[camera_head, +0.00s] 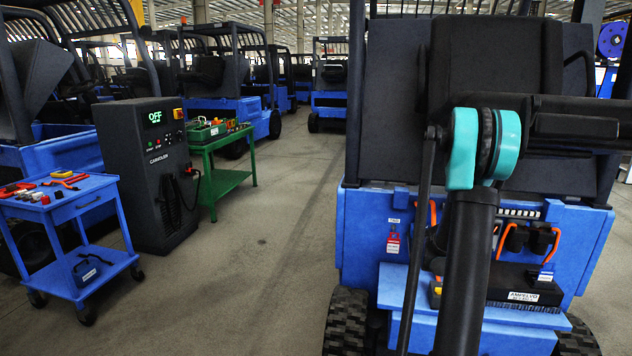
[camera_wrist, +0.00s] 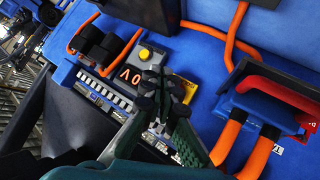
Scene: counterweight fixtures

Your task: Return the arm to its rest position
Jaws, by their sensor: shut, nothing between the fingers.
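My gripper (camera_wrist: 163,88) shows in the wrist view with its dark fingers shut together and nothing visible between them. It is in front of a small grey meter (camera_wrist: 185,85) with a yellow button (camera_wrist: 144,53) and an orange-lit display (camera_wrist: 130,75); whether it touches the meter I cannot tell. In the head view my arm, with its teal joint, stands in front of the blue forklift (camera_head: 365,240), and the gripper is hidden. In the wrist view a blue plug with a red handle (camera_wrist: 285,96) and orange cables (camera_wrist: 258,157) are at the right. Black connectors (camera_wrist: 98,45) are at the upper left.
In the head view a red tag (camera_head: 393,243) hangs on the forklift. A blue tool cart (camera_head: 85,203), a dark charger (camera_head: 150,170) reading OFF and a green table (camera_head: 225,180) stand at the left. The floor (camera_head: 265,260) between them and the forklift is clear.

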